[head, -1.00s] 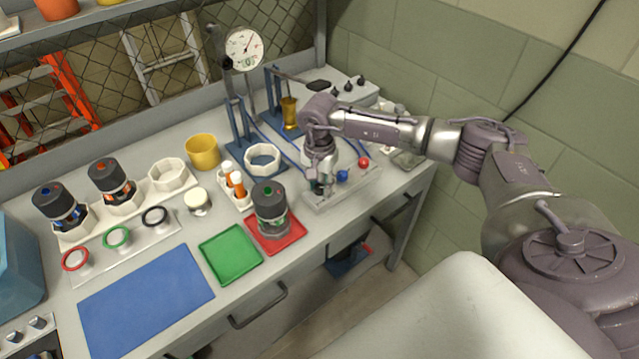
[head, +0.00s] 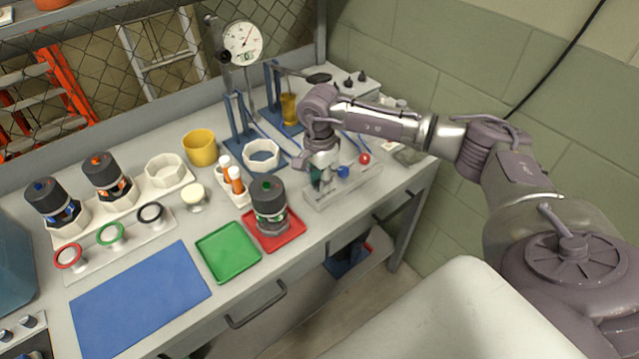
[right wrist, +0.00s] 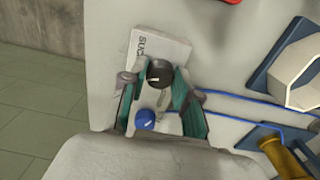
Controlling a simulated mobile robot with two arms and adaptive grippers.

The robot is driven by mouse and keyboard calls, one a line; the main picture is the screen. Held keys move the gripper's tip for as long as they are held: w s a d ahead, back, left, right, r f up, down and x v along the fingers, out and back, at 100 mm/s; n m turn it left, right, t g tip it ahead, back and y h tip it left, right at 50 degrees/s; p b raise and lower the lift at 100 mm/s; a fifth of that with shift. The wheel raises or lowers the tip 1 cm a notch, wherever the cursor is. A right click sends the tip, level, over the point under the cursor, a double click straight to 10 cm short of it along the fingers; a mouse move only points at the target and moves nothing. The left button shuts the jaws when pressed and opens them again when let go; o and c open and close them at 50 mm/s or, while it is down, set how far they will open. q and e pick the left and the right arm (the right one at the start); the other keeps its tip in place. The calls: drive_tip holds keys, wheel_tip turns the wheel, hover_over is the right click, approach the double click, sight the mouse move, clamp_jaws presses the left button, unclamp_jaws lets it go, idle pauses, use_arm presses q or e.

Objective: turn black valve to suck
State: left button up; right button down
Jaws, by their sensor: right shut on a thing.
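The black valve (right wrist: 159,73) is a round dark knob with a light mark on its top. It sits on a white block (right wrist: 165,46) with the letters "SUC" partly readable in the right wrist view. My right gripper (right wrist: 157,82) points down with its two green-padded fingers on either side of the black valve, shut on it. In the head view my right gripper (head: 320,180) is over the left end of the pale valve block (head: 347,190) and hides the black valve. My left gripper is not in view.
A blue knob (head: 343,171) and a red knob (head: 364,158) stand to the right on the same block. A red tray (head: 290,237) holding a dark-capped jar (head: 267,192) lies left of the gripper. Thin blue tubes (right wrist: 230,98) run close by.

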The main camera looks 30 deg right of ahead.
drive_tip(key=m+b, duration=0.1)
drive_tip(key=m, duration=0.2)
drive_tip(key=shift+f+m+b, duration=0.1)
drive_tip(key=shift+m+b, duration=0.2)
drive_tip(key=shift+m, duration=0.1)
drive_tip(key=m+b, duration=0.1)
drive_tip(key=m, duration=0.2)
drive_tip(key=shift+m, duration=0.3)
drive_tip(key=m+b, duration=0.1)
drive_tip(key=m, duration=0.4)
drive_tip(key=shift+m, duration=0.4)
drive_tip(key=shift+b, duration=0.3)
drive_tip(key=c, duration=0.8)
unclamp_jaws()
drive_tip(key=shift+c, duration=0.2)
drive_tip(key=shift+r, duration=0.2)
wheel_tip(320, 180, up, 12)
